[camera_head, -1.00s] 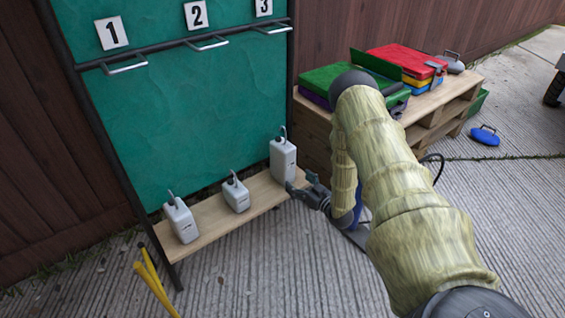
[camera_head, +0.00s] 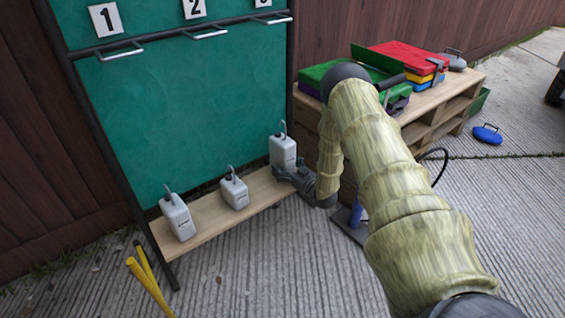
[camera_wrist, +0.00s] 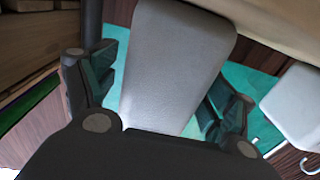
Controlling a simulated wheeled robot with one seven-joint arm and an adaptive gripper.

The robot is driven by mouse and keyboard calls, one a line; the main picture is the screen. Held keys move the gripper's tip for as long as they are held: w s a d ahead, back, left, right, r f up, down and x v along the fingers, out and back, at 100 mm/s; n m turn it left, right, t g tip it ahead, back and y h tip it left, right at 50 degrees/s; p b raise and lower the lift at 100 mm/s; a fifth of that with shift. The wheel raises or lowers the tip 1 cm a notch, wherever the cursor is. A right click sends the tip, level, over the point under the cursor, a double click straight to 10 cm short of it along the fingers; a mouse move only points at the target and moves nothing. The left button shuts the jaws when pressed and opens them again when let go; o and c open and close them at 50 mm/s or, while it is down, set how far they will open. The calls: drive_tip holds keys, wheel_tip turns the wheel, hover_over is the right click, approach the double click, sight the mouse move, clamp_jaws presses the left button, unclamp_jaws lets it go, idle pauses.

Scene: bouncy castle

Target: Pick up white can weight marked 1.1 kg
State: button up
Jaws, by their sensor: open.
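Three white can weights with dark caps and hooks stand on a wooden shelf (camera_head: 215,222) in the head view. The right can (camera_head: 283,150) is at the shelf's right end, the middle can (camera_head: 234,192) and left can (camera_head: 177,217) further left. Their labels are too small to read. My gripper (camera_head: 280,172) is at the lower front of the right can. In the wrist view a white can (camera_wrist: 178,65) fills the space between the open fingers of my gripper (camera_wrist: 160,100), with no clear grip on it. Another white can (camera_wrist: 295,105) shows at the right.
A green board (camera_head: 185,110) with numbered hooks stands behind the shelf. A wooden pallet stand (camera_head: 440,110) with coloured cases (camera_head: 408,62) is to the right, near my arm. Yellow bars (camera_head: 145,275) stand at the lower left.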

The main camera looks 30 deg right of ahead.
drive_tip(key=shift+w+a, duration=0.1)
drive_tip(key=shift+w, duration=0.8)
drive_tip(key=c, duration=1.8)
clamp_jaws()
drive_tip(key=shift+r, duration=0.15)
